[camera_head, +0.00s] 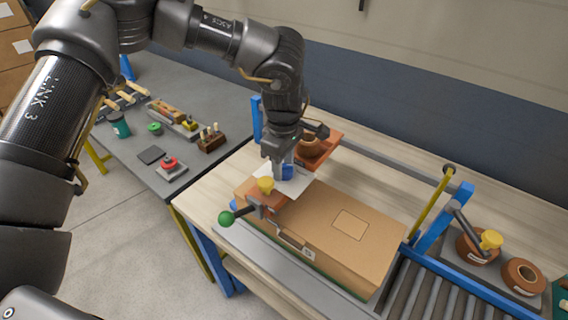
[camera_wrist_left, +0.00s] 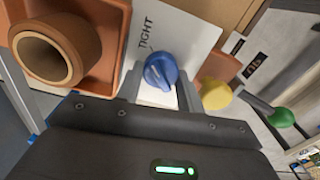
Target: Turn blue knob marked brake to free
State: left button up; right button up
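The blue knob (camera_head: 288,172) sits on a white plate (camera_head: 298,187) at the left end of the wooden bench. In the left wrist view the knob (camera_wrist_left: 160,71) shows a raised grip bar, and the word TIGHT is printed on the plate (camera_wrist_left: 180,35) beside it. My left gripper (camera_head: 280,160) points down over the knob. In the wrist view its two fingers (camera_wrist_left: 160,92) stand apart on either side of the knob, with gaps visible, so it looks open. The word brake and a free mark are not readable. My right gripper is not in view.
An orange holder with a brown ring (camera_wrist_left: 48,52) is close beside the plate. A yellow knob (camera_wrist_left: 215,94) and a green ball handle (camera_wrist_left: 281,118) are on the other side. A large cardboard box (camera_head: 345,225) lies to the right, with rollers (camera_head: 425,290) beyond.

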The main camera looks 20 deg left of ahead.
pick_arm(q)
jog(key=shift+c, duration=0.7)
jog(key=shift+n, duration=0.4)
jog(key=n, duration=0.4)
jog(key=shift+s+n+b, duration=0.1)
jog(key=shift+n+b, duration=0.25)
jog(key=shift+n, duration=0.05)
jog(key=n, duration=0.5)
jog(key=shift+b, duration=0.3)
jog(key=n, duration=0.3)
jog(key=shift+s+d, duration=0.1)
jog(key=n+p, duration=0.1)
jog(key=n, duration=0.3)
jog(key=shift+n, duration=0.3)
